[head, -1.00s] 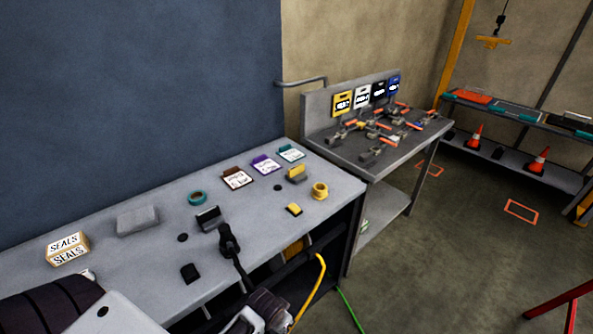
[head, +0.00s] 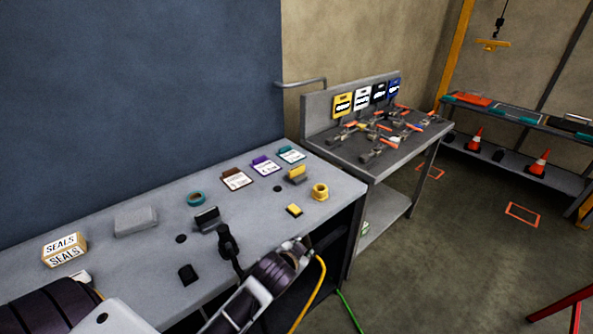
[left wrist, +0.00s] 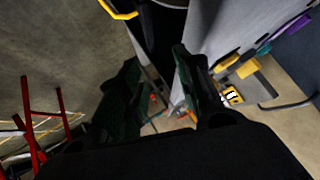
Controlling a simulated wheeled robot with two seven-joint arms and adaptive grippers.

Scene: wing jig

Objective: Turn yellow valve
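Several small grey valves with orange handles stand on the far grey bench (head: 350,155) in the head view. One (head: 362,126) shows a yellow part near the yellow tag (head: 343,105); its exact handle position is too small to tell. The yellow tag also shows in the left wrist view (left wrist: 232,97). My left gripper (head: 322,240) is dark and partly lost against the near bench's shadowed side, well short of the valves. In the left wrist view its two fingers (left wrist: 158,98) are apart with nothing between them. My right gripper is not in view.
The floor (head: 440,250) to the right is open.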

